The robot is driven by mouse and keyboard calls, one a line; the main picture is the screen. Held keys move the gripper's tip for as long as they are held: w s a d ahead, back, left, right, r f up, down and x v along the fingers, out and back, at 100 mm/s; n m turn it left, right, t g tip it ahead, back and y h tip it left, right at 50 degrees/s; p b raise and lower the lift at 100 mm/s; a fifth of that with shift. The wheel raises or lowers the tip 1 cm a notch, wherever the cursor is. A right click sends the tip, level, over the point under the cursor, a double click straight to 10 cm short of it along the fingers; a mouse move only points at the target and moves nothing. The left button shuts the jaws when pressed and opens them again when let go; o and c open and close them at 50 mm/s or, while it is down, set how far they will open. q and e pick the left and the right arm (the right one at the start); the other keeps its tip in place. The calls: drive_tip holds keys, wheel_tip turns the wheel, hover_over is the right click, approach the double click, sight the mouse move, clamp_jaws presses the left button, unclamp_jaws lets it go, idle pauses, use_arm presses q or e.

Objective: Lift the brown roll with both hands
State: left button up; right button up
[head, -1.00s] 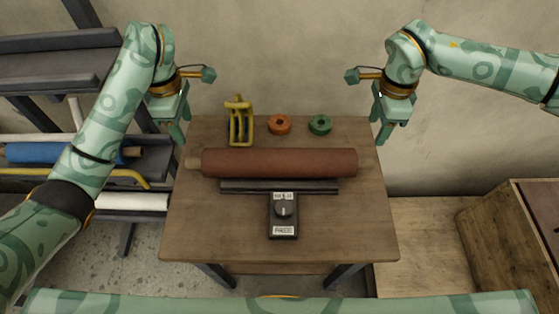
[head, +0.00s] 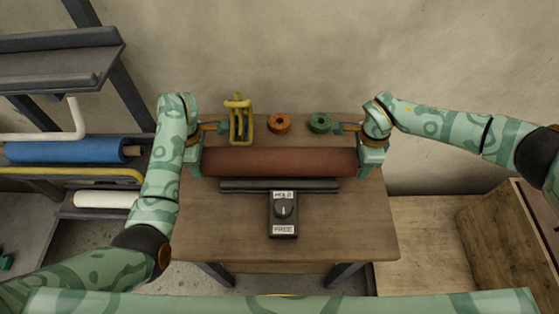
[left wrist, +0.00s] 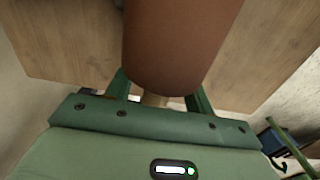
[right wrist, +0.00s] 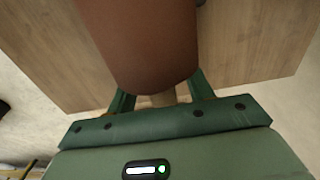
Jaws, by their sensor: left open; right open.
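The brown roll (head: 280,162) lies crosswise on the wooden table, behind a dark bar. My left gripper (head: 196,168) is at the roll's left end and my right gripper (head: 368,166) at its right end. In the left wrist view the roll (left wrist: 180,45) ends in a thin pale core stub (left wrist: 154,99), with the open fingers of my left gripper (left wrist: 158,95) on either side of it. In the right wrist view the roll (right wrist: 140,40) shows a similar stub (right wrist: 163,98) between the open fingers of my right gripper (right wrist: 160,95). Contact with the stubs cannot be told.
A dark switch box (head: 283,213) marked HOLD and FREE stands in front of the roll. Behind the roll are a yellow tool (head: 240,120), an orange tape ring (head: 279,123) and a green one (head: 320,123). A rack with a blue roll (head: 65,150) stands left; a wooden crate (head: 510,230) stands right.

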use_arm(q)
drive_tip(key=shift+f, duration=0.2)
use_arm(e)
drive_tip(key=shift+f, duration=0.2)
use_arm(q)
clamp_jaws()
use_arm(e)
clamp_jaws()
use_arm(q)
drive_tip(key=shift+r, duration=0.15)
use_arm(e)
drive_tip(key=shift+w+r, duration=0.1)
idle(0.7)
